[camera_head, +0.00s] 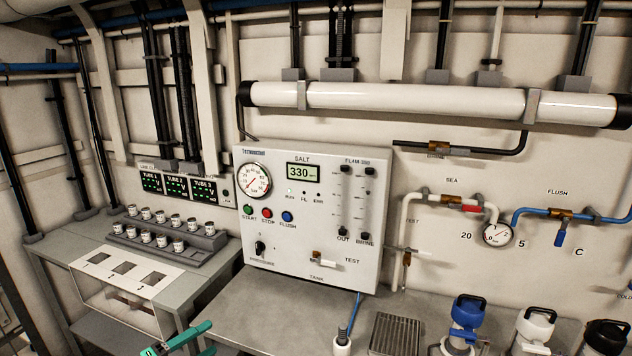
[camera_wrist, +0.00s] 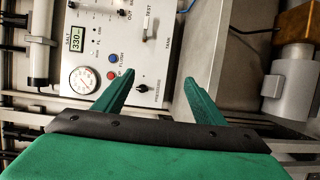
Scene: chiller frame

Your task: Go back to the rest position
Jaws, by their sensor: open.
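My gripper (camera_wrist: 154,82) shows in the wrist view as two green fingers spread apart, with nothing between them. Past the fingertips is the white control panel (camera_wrist: 150,25), seen rotated, with its gauge, display and buttons. In the head view a green part of my gripper (camera_head: 190,338) shows at the bottom edge, in front of the grey bench and below the panel (camera_head: 310,280). It appears apart from the panel. The rest of my arm is out of the head view.
A side table (camera_head: 52,250) at left carries a rack (camera_head: 165,240) of small jars. Pipes and valves line the right wall.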

